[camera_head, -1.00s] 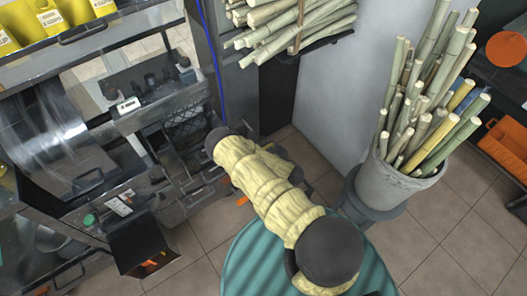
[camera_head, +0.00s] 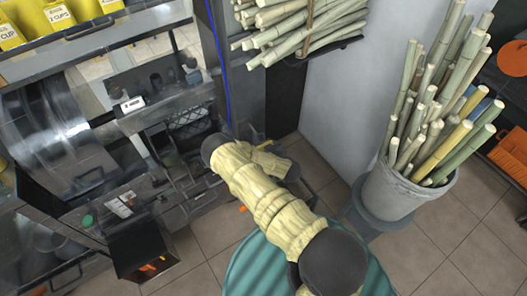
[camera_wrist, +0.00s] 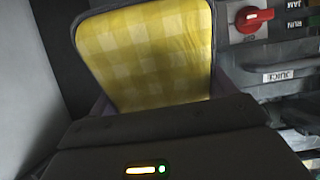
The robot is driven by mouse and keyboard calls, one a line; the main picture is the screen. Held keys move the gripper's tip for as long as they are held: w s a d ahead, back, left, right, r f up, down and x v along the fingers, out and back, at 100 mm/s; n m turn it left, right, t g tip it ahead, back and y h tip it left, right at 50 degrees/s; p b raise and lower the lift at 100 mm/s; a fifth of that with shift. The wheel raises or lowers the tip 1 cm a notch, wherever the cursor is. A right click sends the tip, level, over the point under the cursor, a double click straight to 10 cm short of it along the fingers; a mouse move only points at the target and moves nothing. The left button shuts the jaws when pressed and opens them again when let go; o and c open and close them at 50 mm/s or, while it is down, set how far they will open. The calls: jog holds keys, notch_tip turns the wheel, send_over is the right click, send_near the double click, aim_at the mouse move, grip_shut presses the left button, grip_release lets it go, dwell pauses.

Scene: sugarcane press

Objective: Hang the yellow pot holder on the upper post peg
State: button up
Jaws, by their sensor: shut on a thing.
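The yellow checked pot holder (camera_wrist: 145,50) with a dark grey border fills the upper middle of the wrist view. My gripper (camera_wrist: 150,105) is shut on its lower edge, and the pot holder stands up beyond the jaws. The fingertips are mostly hidden behind the dark gripper body. In the head view my yellow-sleeved arm hides both the gripper and the pot holder. A dark grey post (camera_head: 234,75) with a blue cable stands beyond the arm. I cannot make out the upper peg in either view.
A steel press machine (camera_head: 55,135) stands at the left, with yellow cups (camera_head: 60,15) above it. Cane stalks (camera_head: 300,25) lie on a rack by the post. A grey bucket (camera_head: 395,195) of canes stands right. A red knob (camera_wrist: 252,17) shows in the wrist view.

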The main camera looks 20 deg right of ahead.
jog(key=shift+r+b+x, duration=0.2)
jog(key=shift+b+x, duration=0.45)
jog(key=shift+x, duration=0.5)
jog(key=shift+r+b+x, duration=0.2)
jog(key=shift+b+x, duration=0.45)
jog(key=shift+x, duration=0.5)
jog(key=shift+w, duration=0.15)
jog(key=o, duration=0.8)
jog(key=v, duration=1.7)
